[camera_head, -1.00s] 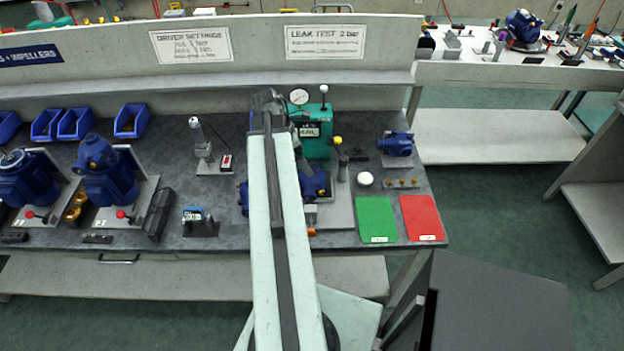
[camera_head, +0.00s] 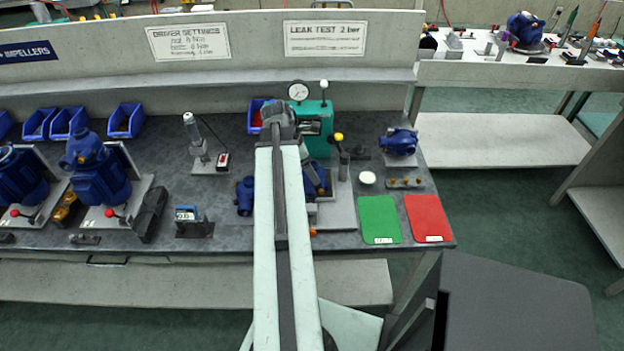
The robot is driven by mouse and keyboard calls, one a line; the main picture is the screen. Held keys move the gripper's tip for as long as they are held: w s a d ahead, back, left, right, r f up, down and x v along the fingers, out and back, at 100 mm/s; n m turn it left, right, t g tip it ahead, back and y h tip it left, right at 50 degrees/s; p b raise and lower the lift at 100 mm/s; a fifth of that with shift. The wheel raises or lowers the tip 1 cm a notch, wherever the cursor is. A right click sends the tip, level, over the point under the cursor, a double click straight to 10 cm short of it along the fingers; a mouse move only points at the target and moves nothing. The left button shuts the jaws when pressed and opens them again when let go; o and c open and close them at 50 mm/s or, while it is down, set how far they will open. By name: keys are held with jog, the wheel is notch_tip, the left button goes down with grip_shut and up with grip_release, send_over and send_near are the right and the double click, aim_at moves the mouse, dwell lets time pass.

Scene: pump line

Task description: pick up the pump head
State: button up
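Several blue pump parts are in view, and I cannot tell for certain which is the pump head. One blue part (camera_head: 245,196) lies on the bench just left of my arm. Another blue part (camera_head: 317,180) is just right of my arm at the grey fixture, partly hidden by the arm. A third blue pump part (camera_head: 399,142) sits at the bench's right end. My gripper (camera_head: 312,128) is at the arm's far end, in front of the green leak tester (camera_head: 322,110). Its fingers are too small to read, and no held part shows.
A green mat (camera_head: 379,219) and a red mat (camera_head: 428,218) lie at the bench's front right. A white round object (camera_head: 367,178) stands behind them. Two large blue pump units (camera_head: 98,170) stand at left. A pressure gauge (camera_head: 298,91) rises near my gripper.

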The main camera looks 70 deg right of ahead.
jog(key=shift+w, duration=0.1)
jog(key=c, duration=0.7)
notch_tip(320, 180, up, 16)
jog(key=p, duration=1.6)
